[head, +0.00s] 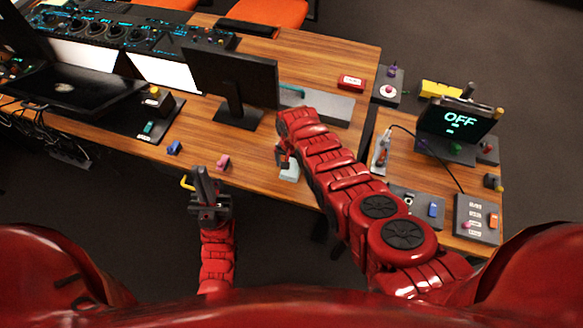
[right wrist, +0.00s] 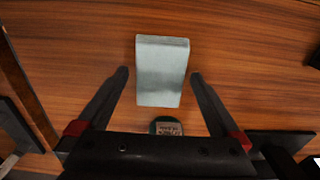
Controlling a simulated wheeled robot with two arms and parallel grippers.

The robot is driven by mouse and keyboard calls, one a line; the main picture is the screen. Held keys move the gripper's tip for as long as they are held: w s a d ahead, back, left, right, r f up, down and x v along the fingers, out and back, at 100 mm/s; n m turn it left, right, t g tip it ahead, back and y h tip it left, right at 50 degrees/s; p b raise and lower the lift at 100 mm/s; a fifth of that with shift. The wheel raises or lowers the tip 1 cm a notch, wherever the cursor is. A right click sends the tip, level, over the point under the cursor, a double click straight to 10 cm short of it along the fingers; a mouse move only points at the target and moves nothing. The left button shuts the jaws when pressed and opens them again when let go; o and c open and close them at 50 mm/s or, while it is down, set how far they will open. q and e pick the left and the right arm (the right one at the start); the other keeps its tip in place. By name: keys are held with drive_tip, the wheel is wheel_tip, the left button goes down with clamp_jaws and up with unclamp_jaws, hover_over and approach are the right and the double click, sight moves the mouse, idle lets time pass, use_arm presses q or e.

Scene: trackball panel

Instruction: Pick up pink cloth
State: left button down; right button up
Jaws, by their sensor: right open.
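My right gripper (right wrist: 159,75) is open, its two fingers apart on either side of a pale grey-green, folded-looking piece (right wrist: 162,70) on the wooden desk. I cannot tell the height between them. The pale piece also shows in the head view (head: 290,172), partly hidden by my right arm. No plainly pink cloth shows; a small pink thing (head: 222,162) lies on the desk's front edge, too small to tell if it is cloth. My left gripper (head: 206,188) is in front of that edge, below the small pink thing; its finger opening is unclear.
A dark round item with a label (right wrist: 166,128) lies just below the pale piece. A monitor (head: 232,85) stands behind to the left. A small blue thing (head: 174,147) lies near the front edge.

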sight(291, 167)
drive_tip(key=c, duration=1.2)
drive_tip(key=shift+o, duration=0.2)
drive_tip(key=shift+r, duration=0.15)
drive_tip(key=shift+r, duration=0.6)
drive_tip(key=shift+s+r+b, duration=0.1)
drive_tip(key=shift+r+b, duration=0.4)
drive_tip(key=shift+r, duration=0.4)
drive_tip(key=s+b, duration=0.1)
drive_tip(key=s, duration=0.1)
drive_tip(key=s+a+b, duration=0.1)
drive_tip(key=s, duration=0.2)
drive_tip(key=s+a, duration=0.1)
drive_tip(key=s, duration=0.1)
drive_tip(key=shift+s+a+r+b, duration=0.2)
drive_tip(key=shift+s+r+b, duration=0.05)
drive_tip(key=shift+b, duration=0.15)
drive_tip(key=s+a+r+p, duration=0.1)
drive_tip(key=s+a+p, duration=0.1)
drive_tip(key=s, duration=0.5)
drive_tip(key=shift+s+p, duration=0.35)
drive_tip(key=shift+p, duration=0.55)
